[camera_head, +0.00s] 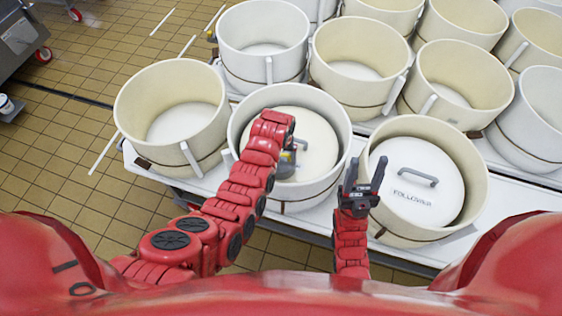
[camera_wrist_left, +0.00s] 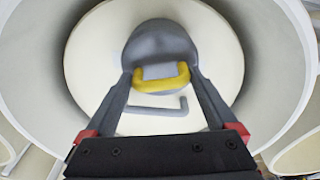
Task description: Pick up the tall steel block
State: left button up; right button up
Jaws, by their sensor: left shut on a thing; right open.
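A grey steel block (camera_head: 286,166) with a yellow handle is over the white lid inside the front middle vat, partly hidden by my left arm. In the left wrist view the block (camera_wrist_left: 160,44) shows as a rounded grey body, with the yellow handle (camera_wrist_left: 160,80) between the fingers. My left gripper (camera_wrist_left: 163,88) is shut on the block at its handle. I cannot tell whether the block touches the lid. My right gripper (camera_head: 365,178) is open and empty, in front of the gap between the front middle and front right vats.
The front middle vat (camera_head: 338,108) has high walls around my left gripper. Its lid has a grey handle (camera_wrist_left: 158,111). The front right vat (camera_head: 467,160) holds a lid marked FOLLOWER (camera_head: 410,200). Several open vats stand behind on white tables.

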pick_arm(q)
grip_shut()
jog(key=shift+w+r, duration=0.1)
